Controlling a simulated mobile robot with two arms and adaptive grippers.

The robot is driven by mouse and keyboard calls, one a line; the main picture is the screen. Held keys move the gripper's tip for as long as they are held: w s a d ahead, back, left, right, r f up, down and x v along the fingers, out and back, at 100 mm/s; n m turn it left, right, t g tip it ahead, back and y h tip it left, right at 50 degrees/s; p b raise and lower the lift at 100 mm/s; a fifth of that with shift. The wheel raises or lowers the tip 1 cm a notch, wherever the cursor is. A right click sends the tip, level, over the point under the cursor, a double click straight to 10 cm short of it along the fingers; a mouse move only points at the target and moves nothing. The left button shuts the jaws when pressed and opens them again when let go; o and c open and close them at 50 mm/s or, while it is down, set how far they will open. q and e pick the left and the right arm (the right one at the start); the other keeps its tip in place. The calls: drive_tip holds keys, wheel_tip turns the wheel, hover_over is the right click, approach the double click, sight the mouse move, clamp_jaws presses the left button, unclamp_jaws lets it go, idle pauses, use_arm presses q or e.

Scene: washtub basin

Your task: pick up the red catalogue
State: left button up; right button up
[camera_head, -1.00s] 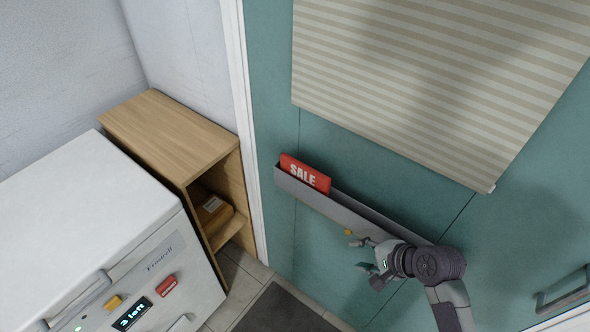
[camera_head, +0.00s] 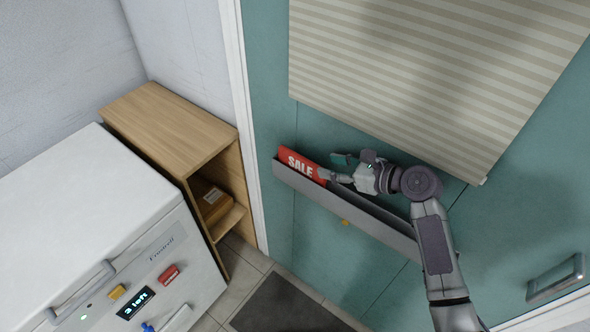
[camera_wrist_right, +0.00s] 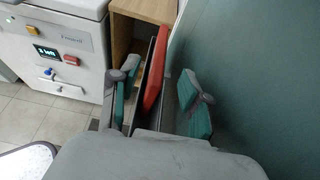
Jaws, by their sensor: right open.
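The red catalogue (camera_head: 302,165), marked "SALE", stands in the left end of a grey wall rack (camera_head: 349,213) on the teal door. Its lower part is hidden behind the rack's front wall. My right gripper (camera_head: 337,167) is open at the catalogue's right end, just above the rack. In the right wrist view the catalogue (camera_wrist_right: 155,72) shows edge-on, ahead and between the two teal-padded fingers of the gripper (camera_wrist_right: 157,100). I cannot tell whether a finger touches it. My left gripper is not in view.
A white appliance (camera_head: 85,215) with a small display stands at the left. Beside it is a wooden shelf unit (camera_head: 168,125) holding a brown box (camera_head: 212,203). A striped blind (camera_head: 430,75) hangs above the rack. A dark mat (camera_head: 290,305) lies on the floor.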

sight(305, 160)
drive_tip(key=p+x, duration=0.1)
drive_tip(key=x, duration=0.8)
drive_tip(key=shift+r, duration=0.1)
drive_tip(key=shift+s, duration=0.1)
drive_tip(key=c, duration=0.4)
clamp_jaws()
